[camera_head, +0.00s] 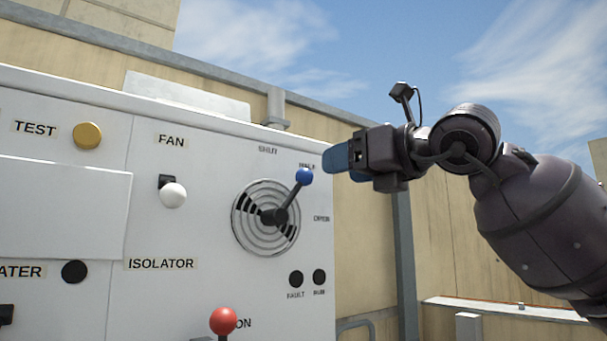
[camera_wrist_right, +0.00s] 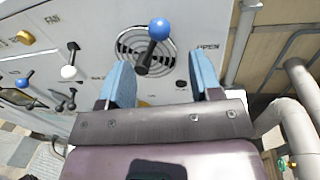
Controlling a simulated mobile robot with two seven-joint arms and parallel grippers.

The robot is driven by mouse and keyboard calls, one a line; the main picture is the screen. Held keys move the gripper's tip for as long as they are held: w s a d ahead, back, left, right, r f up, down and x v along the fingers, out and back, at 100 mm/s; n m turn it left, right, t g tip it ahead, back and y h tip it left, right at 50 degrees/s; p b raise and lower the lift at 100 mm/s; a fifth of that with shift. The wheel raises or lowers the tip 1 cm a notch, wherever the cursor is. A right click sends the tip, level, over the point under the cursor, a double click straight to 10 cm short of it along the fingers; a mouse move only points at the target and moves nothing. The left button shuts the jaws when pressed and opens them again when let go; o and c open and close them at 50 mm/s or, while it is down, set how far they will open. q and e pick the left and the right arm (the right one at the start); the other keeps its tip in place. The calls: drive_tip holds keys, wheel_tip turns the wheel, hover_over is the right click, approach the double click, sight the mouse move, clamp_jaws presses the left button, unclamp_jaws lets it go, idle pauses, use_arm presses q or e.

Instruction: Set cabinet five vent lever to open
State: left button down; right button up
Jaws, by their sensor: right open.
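The vent lever (camera_head: 285,204) on the white cabinet (camera_head: 200,215) has a blue ball knob (camera_head: 304,176) and sits over a round slotted grille (camera_head: 247,228). It points up and to the right in the head view. Small labels stand around it; the right-hand one reads OPEN in the right wrist view. My right gripper (camera_head: 334,163) is just right of the knob in the head view, apart from it in the picture. In the right wrist view its blue fingers (camera_wrist_right: 160,70) are spread, with the knob (camera_wrist_right: 159,28) beyond and between them. My left gripper is not in view.
A white knob (camera_head: 173,195) under FAN, a red knob (camera_head: 223,321), a yellow button (camera_head: 87,135) and dark round fittings sit on the same panel. Another blue-knobbed lever (camera_wrist_right: 24,79) shows in the wrist view. Pipes (camera_wrist_right: 298,125) stand at the right there.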

sight(311, 173)
drive_tip(key=p+x, duration=0.1)
drive_tip(key=x, duration=0.7)
drive_tip(key=shift+a+p, duration=0.15)
drive_tip(key=shift+p, duration=0.25)
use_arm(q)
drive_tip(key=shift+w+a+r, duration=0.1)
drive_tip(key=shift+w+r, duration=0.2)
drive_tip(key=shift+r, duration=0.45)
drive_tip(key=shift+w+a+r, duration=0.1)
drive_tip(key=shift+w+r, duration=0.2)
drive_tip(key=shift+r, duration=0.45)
use_arm(e)
drive_tip(key=shift+w+a+f, duration=0.1)
drive_tip(key=shift+w+a, duration=0.25)
drive_tip(key=shift+w, duration=0.05)
drive_tip(key=shift+c, duration=0.3)
